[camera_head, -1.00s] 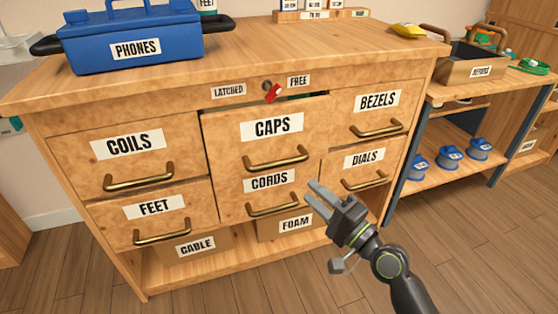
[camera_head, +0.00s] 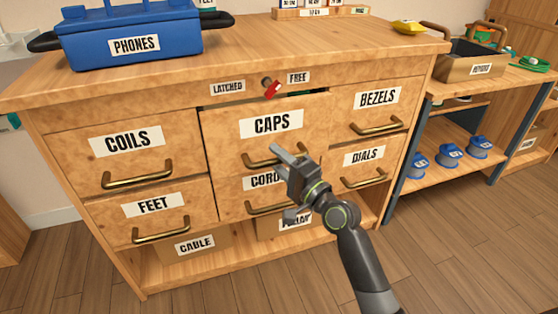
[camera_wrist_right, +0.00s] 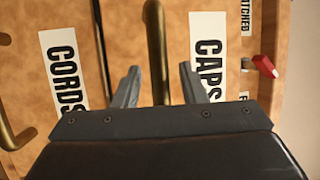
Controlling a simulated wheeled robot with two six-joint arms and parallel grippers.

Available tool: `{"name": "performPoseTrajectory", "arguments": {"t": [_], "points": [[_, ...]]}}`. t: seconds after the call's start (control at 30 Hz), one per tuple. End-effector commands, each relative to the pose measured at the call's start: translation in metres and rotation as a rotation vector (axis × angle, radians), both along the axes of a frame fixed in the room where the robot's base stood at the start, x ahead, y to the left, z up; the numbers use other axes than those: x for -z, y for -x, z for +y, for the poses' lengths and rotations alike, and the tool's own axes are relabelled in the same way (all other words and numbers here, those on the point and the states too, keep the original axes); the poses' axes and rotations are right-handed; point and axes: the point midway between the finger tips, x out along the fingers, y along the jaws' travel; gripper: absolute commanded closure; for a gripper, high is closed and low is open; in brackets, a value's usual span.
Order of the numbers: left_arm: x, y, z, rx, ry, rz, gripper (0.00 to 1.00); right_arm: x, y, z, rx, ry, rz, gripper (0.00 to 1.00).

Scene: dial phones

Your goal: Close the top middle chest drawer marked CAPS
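The CAPS drawer (camera_head: 233,137) is in the top middle of the wooden chest. It stands slightly out from the front, with a dark gap above its right part. Its brass handle (camera_head: 252,161) is partly hidden by my right gripper (camera_head: 288,150). In the right wrist view, the two fingers of my right gripper (camera_wrist_right: 158,80) are apart, and the handle (camera_wrist_right: 156,40) shows between them. I cannot tell whether they touch it. The CAPS label (camera_wrist_right: 207,55) is beside the right finger there. My left gripper is not in view.
A red latch (camera_head: 272,90) sits above the CAPS drawer between the LATCHED and FREE labels. The CORDS drawer (camera_head: 235,203) below is partly covered by my gripper. A blue PHONES toolbox (camera_head: 130,42) stands on top. A shelf with blue phones (camera_head: 449,151) is at right.

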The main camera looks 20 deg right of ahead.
Motion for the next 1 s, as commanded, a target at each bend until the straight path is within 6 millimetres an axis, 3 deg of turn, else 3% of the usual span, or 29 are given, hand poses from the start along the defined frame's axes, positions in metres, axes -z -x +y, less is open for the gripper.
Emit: {"name": "performPoseTrajectory", "arguments": {"t": [0.1,0.37,0.67,1.0], "points": [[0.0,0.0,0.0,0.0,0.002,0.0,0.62,0.0,0.0,0.0,0.0,0.0,0.0,0.65],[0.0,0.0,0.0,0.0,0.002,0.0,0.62,0.0,0.0,0.0,0.0,0.0,0.0,0.99],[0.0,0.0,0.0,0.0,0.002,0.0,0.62,0.0,-0.001,0.0,0.0,0.0,0.0,1.0],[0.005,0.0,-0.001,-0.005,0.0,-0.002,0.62,0.001,-0.032,0.001,0.0,0.001,0.0,1.0]]}}
